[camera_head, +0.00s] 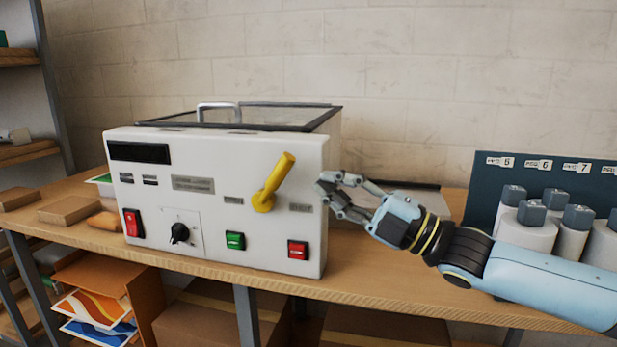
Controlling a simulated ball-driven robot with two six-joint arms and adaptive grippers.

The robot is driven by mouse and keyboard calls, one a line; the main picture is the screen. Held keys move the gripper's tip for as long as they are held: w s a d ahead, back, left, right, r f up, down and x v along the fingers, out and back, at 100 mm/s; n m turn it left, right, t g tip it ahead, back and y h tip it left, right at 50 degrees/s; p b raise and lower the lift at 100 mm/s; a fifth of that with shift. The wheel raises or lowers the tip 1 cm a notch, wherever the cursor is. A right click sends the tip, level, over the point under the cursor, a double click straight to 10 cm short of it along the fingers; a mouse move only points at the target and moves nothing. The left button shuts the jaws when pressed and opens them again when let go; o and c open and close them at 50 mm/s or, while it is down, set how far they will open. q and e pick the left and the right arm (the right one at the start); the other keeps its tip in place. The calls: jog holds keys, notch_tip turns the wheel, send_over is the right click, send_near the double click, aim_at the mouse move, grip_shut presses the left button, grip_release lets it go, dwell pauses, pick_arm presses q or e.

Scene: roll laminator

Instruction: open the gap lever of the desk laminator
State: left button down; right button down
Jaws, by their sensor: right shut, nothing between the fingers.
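The desk laminator (215,226) is a white box with a dark-framed lid, standing on the wooden table. Its yellow gap lever (274,182) is on the right part of the front panel and tilts up to the right from its pivot. Small labels sit on both sides of the pivot, too small to read. My right gripper (325,192) is just right of the lever, near the laminator's right front edge. Its fingers are shut and empty, apart from the lever in the picture. My left gripper does not show.
The front panel also has a red rocker switch (133,223), a black knob (179,233), a green button (235,240) and a red button (298,249). A dark rack (484,180) with several white rolls (526,231) stands at the right. Cardboard boxes (70,209) lie at the left.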

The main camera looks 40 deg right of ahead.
aim_at(308, 170)
jog(key=shift+x, duration=2.3)
jog(key=shift+r, duration=0.15)
